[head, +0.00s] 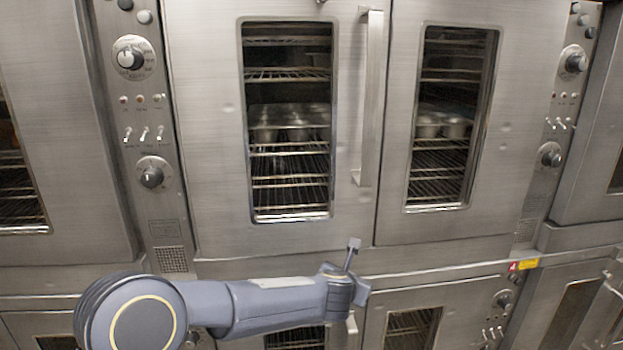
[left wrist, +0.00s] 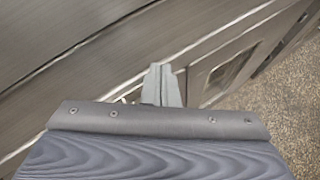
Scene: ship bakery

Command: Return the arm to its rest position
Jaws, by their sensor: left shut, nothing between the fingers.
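My left arm comes in from the lower left of the head view and reaches across in front of the ovens. My left gripper (head: 354,244) is at its right end, below the tall door handle (head: 371,100) and apart from it. In the left wrist view the two fingers of my left gripper (left wrist: 161,72) lie together, shut with nothing between them. My right gripper does not show in either view.
A steel double-door oven (head: 210,120) stands straight ahead, its doors shut, with racks and metal tins behind the glass. Knob panels (head: 150,130) flank it. More ovens (head: 415,300) sit below. The left wrist view shows speckled floor (left wrist: 270,105) at right.

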